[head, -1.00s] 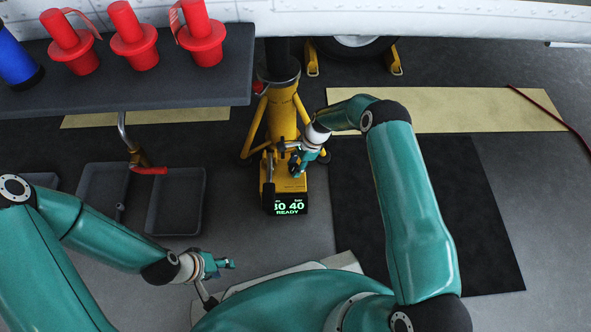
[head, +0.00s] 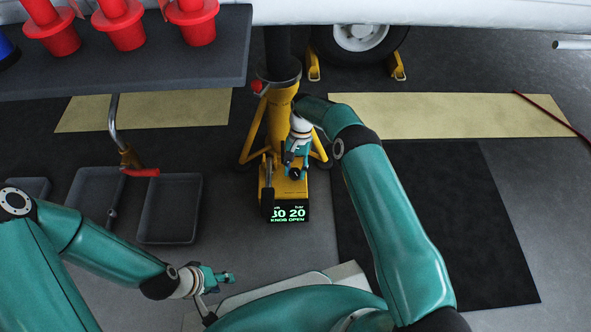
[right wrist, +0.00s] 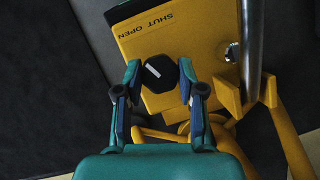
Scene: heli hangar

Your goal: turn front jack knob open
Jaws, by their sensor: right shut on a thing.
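The yellow front jack (head: 278,122) stands under the white fuselage in the head view. Its black knob (right wrist: 161,76) with a white line shows in the right wrist view, beside the label "SHUT OPEN" (right wrist: 144,38). The white line lies slanted. My right gripper (right wrist: 159,70) is shut on the knob, one finger on each side. In the head view the right gripper (head: 296,168) hides the knob.
A grey bench (head: 150,70) with red plugs stands at the upper left. Grey trays (head: 170,208) lie on the floor below it. A metal lever (right wrist: 251,45) rises beside the knob. A wheel (head: 358,38) with yellow chocks is behind. A black mat (head: 460,220) lies at right.

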